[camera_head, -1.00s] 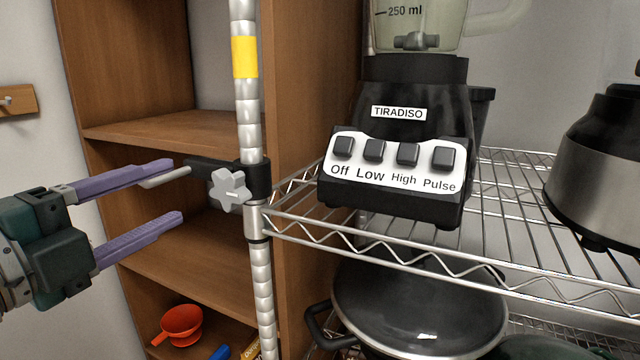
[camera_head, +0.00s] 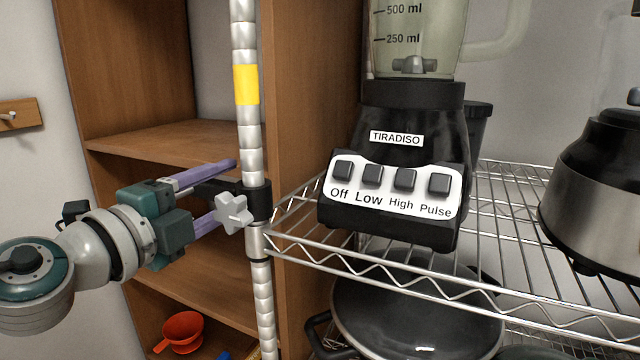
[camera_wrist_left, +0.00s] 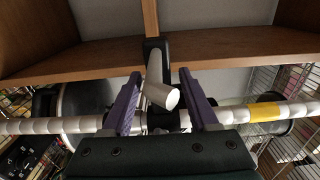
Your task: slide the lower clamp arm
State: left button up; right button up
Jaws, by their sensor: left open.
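The clamp arm is a black clamp (camera_head: 259,203) around the silver ribbed post (camera_head: 246,140), just above the wire shelf. It has a grey star-shaped knob (camera_head: 233,212) and a black bar reaching left. My left gripper (camera_head: 222,194) is open, with one purple finger above the bar and one below it. In the left wrist view the black clamp (camera_wrist_left: 157,60) and a pale rod end (camera_wrist_left: 161,95) lie between the two purple fingers (camera_wrist_left: 160,100), with gaps at both sides. A yellow band (camera_head: 246,84) marks the post higher up. My right gripper is not in view.
A wire rack shelf (camera_head: 400,273) right of the post carries a black blender (camera_head: 395,150) and another steel appliance (camera_head: 600,190). A dark lidded pot (camera_head: 415,320) sits below.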

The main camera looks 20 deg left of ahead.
pick_arm(q)
grip_shut()
dwell(0.4)
dwell(0.9)
